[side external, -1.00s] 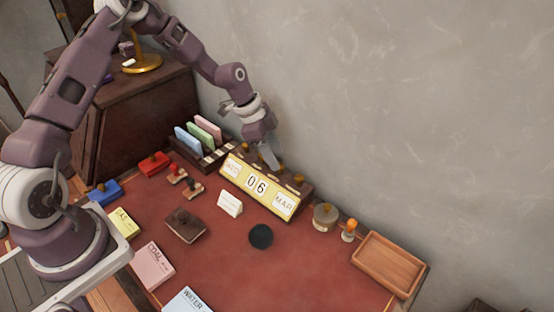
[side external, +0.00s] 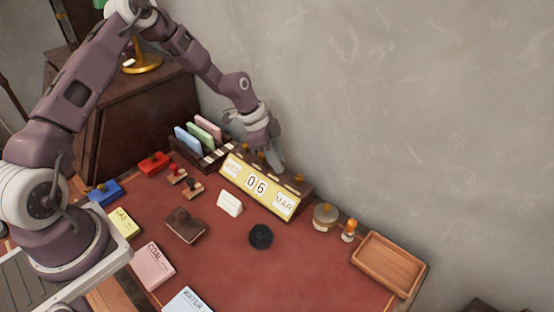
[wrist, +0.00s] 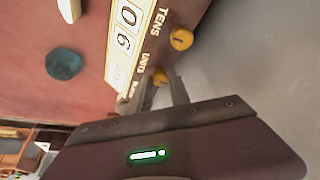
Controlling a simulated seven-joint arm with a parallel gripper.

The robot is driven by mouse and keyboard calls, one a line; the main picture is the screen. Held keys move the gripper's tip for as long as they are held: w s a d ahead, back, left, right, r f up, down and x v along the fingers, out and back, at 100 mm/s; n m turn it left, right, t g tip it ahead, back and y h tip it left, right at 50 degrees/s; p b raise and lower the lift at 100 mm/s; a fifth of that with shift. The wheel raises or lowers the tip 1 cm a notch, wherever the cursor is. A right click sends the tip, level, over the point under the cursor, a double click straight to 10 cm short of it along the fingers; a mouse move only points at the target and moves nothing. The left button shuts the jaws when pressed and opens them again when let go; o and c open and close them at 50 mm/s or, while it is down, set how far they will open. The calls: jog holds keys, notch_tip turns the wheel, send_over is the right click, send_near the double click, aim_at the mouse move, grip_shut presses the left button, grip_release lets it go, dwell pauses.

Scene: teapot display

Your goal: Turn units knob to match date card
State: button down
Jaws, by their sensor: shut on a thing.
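The yellow-faced calendar block (side external: 235,180) stands at the back of the desk, reading 06 and MAR; the day window is blurred. It also shows in the wrist view (wrist: 112,50), with TENS and UNITS labels. My gripper (side external: 275,168) is at its top back edge. In the wrist view my gripper (wrist: 160,84) is shut on the brass units knob (wrist: 160,77), one finger on each side. The brass tens knob (wrist: 181,39) is free beside it. The white date card (side external: 229,203) stands in front of the calendar; its writing is too small to read.
A rack with coloured cards (side external: 200,137) stands left of the calendar. A round tin (side external: 325,216), an orange-topped stamp (side external: 349,231) and an empty wooden tray (side external: 388,265) are to its right. A dark round object (side external: 261,237) lies in front. The wall is close behind.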

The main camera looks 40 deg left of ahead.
jog(key=n+t+y, duration=0.1)
jog(key=n, duration=0.3)
jog(key=shift+s+d, duration=0.15)
jog(key=n+y, duration=0.1)
jog(key=n, duration=0.2)
jog(key=n+t+y, duration=0.1)
jog(key=n, duration=0.1)
jog(key=shift+d+n, duration=0.15)
jog(key=shift+n, duration=0.25)
jog(key=n+y, duration=0.2)
jog(key=n, duration=0.2)
jog(key=shift+d, duration=0.15)
jog(key=n, duration=0.2)
jog(key=n+y, duration=0.1)
jog(key=n, duration=0.1)
jog(key=shift+d+g+y, duration=0.1)
jog(key=shift+g+y, duration=0.2)
jog(key=shift+g, duration=0.1)
jog(key=shift+n, duration=0.5)
jog(key=c, duration=1.2)
grip_release()
jog(key=shift+c, duration=0.2)
